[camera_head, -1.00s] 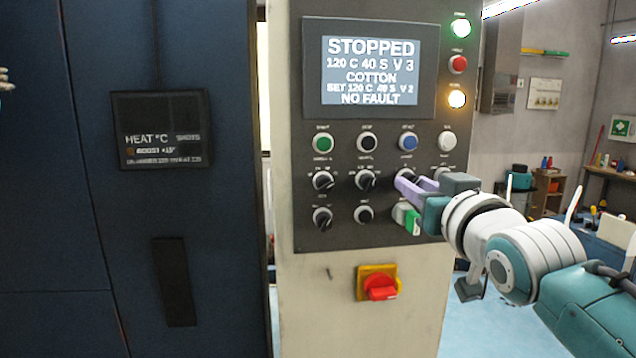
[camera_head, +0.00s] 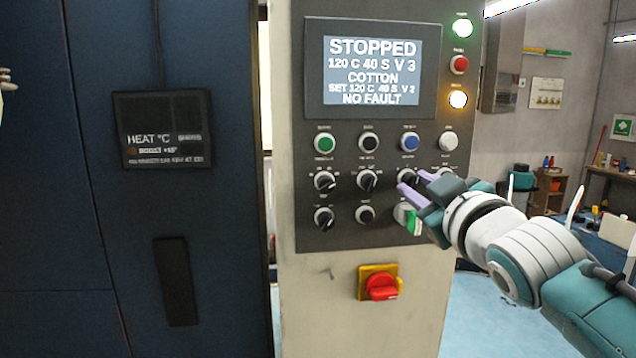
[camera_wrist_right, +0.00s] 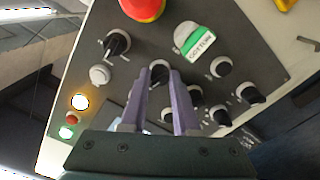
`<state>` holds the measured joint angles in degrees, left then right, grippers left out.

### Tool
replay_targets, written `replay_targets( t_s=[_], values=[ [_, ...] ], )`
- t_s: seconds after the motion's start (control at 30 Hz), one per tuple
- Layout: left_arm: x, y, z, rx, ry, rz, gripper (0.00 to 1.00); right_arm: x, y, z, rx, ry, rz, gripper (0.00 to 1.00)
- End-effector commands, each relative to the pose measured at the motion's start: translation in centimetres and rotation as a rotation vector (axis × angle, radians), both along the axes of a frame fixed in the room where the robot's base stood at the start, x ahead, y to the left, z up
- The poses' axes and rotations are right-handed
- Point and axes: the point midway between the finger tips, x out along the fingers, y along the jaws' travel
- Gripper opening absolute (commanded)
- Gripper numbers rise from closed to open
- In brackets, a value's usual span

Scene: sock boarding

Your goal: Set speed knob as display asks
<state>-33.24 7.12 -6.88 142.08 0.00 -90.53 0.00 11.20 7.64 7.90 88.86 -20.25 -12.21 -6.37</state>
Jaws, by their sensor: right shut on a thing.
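The display (camera_head: 372,70) reads STOPPED, 120 C 40 S V 3, COTTON, SET 120 C 40 S V 2, NO FAULT. The speed knob (camera_wrist_right: 158,70), seemingly the black knob third from left in the upper knob row, sits between the fingers of my right gripper (camera_wrist_right: 163,92) in the right wrist view. In the head view, my right gripper (camera_head: 411,183) reaches it from the right, its two purple fingers around the knob and shut on it. The knob's pointer and label are mostly hidden or too small to read.
Other black knobs (camera_head: 325,181) and a row of push buttons (camera_head: 368,142) crowd the panel. A green-tagged switch (camera_head: 410,218) is close below my right gripper. A red switch on yellow (camera_head: 381,285) is lower down. Indicator lamps (camera_head: 458,98) line the upper right.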

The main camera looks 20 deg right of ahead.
Motion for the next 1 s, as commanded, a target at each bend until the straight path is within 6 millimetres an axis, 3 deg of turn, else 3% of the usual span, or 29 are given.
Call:
replay_targets(
  t_s=[0.4,0.97,1.0],
  values=[
    [0.0,0.02,-0.05,0.001,0.0,-0.001,0.48,-0.01,-0.04,-0.02,-0.192,0.047,-0.001,0.0],
    [0.02,-0.24,-0.03,-0.01,-0.001,0.006,0.48,-0.01,-0.03,-0.04,-0.219,0.055,0.0,0.0],
    [0.02,-0.24,-0.03,-0.01,-0.001,0.006,0.48,-0.01,-0.03,-0.04,-0.219,0.055,0.0,0.34]
  ],
)
